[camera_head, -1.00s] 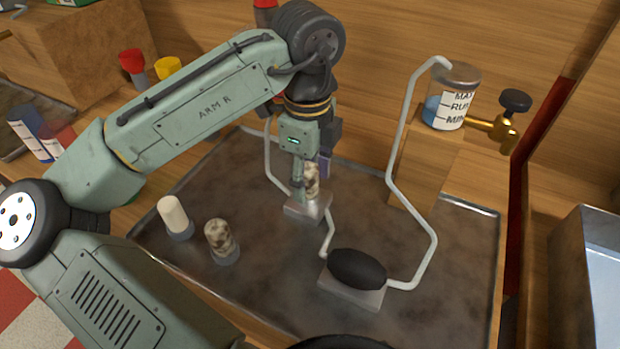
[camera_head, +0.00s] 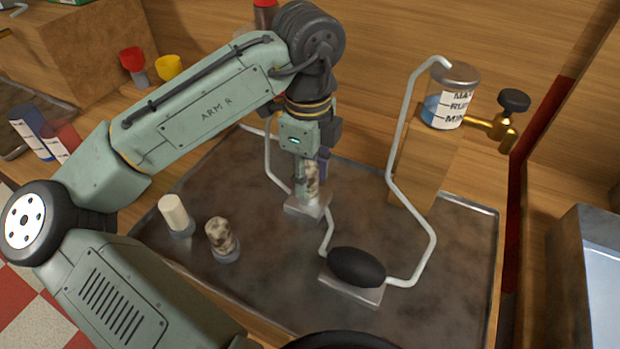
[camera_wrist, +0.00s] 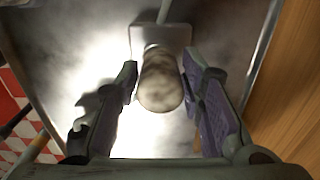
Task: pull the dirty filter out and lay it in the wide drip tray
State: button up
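The dirty filter (camera_head: 313,181), mottled brown and cream, stands upright on a metal block (camera_head: 306,207) in the pipe line. In the wrist view the filter (camera_wrist: 160,82) is between the two fingers of my gripper (camera_wrist: 160,72). A narrow gap shows on each side, so my gripper looks open around it. In the head view my gripper (camera_head: 311,178) points down over the block, and a finger partly hides the filter. The wide drip tray (camera_head: 440,290) is the large stained metal tray under the block.
A second mottled filter (camera_head: 221,238) and a clean cream one (camera_head: 174,214) stand on the tray's left side. A black bulb (camera_head: 357,267) and a bent white pipe (camera_head: 432,245) are to the right. A fluid jar (camera_head: 450,98) stands behind. The tray's right front is bare.

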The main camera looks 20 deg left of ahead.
aim_at(308, 167)
jog(key=c, duration=0.7)
jog(key=shift+c, duration=0.2)
jog(key=shift+r+p, duration=0.7)
jog(key=shift+p, duration=0.1)
jog(key=shift+r+p, duration=1.6)
jog(key=shift+p, duration=0.05)
